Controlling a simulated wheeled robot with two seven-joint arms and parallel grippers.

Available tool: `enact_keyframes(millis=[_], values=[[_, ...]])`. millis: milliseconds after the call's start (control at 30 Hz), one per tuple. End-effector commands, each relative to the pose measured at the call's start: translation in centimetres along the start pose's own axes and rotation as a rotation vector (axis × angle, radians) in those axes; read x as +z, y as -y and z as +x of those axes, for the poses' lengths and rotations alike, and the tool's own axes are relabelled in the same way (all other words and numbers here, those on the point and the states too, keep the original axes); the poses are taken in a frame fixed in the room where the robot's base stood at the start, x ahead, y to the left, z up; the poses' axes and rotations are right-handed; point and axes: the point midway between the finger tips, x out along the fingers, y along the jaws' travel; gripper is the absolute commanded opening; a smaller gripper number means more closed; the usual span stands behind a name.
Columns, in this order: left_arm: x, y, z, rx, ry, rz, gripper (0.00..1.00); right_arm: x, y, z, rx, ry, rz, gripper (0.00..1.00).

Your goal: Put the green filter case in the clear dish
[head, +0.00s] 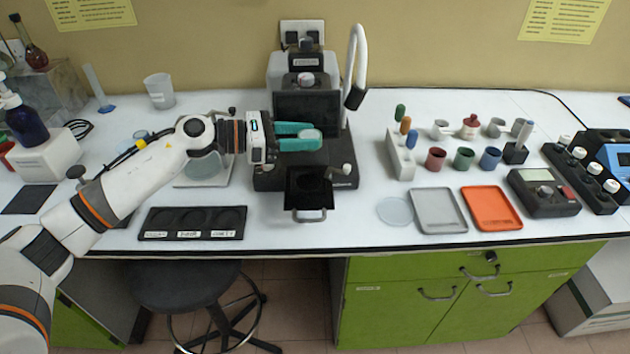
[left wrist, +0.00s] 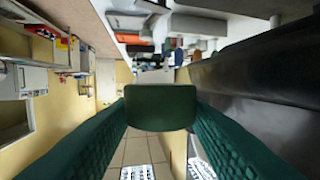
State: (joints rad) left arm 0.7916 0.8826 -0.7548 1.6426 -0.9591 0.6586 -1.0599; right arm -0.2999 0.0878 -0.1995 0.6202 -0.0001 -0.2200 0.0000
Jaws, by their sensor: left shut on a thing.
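My left gripper (head: 318,137) has teal fingers and is in front of the dark microscope-like instrument, above the bench. It is shut on a dark green, rounded piece, taken to be the green filter case (left wrist: 160,108), which sits between the fingertips in the left wrist view. In the head view the fingers hide most of it. A round clear dish (head: 395,210) lies flat on the bench, right of the instrument and left of the grey tray; it looks empty. The gripper is apart from it, up and to the left. My right gripper is not in view.
The dark instrument (head: 308,105) stands behind the gripper. A grey tray (head: 438,225) and an orange tray (head: 490,225) lie right of the dish. A black labelled tray (head: 160,234) is at left. Red, green and blue cups stand behind the trays.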

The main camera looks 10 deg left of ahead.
Motion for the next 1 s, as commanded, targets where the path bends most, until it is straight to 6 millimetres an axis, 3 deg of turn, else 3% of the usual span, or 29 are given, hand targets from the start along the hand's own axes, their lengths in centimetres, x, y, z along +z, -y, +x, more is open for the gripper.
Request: enact_keyframes(millis=[267, 833, 1000], values=[[0.4, 0.0, 0.1, 0.001, 0.001, -0.001, 0.20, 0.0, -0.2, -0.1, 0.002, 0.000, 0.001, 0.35], [8.3, -0.1, 1.3, 0.001, 0.001, -0.004, 0.20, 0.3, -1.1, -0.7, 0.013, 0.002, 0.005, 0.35], [9.6, -0.1, 1.5, 0.000, 0.000, 0.000, 0.20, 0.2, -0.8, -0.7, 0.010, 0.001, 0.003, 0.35]])
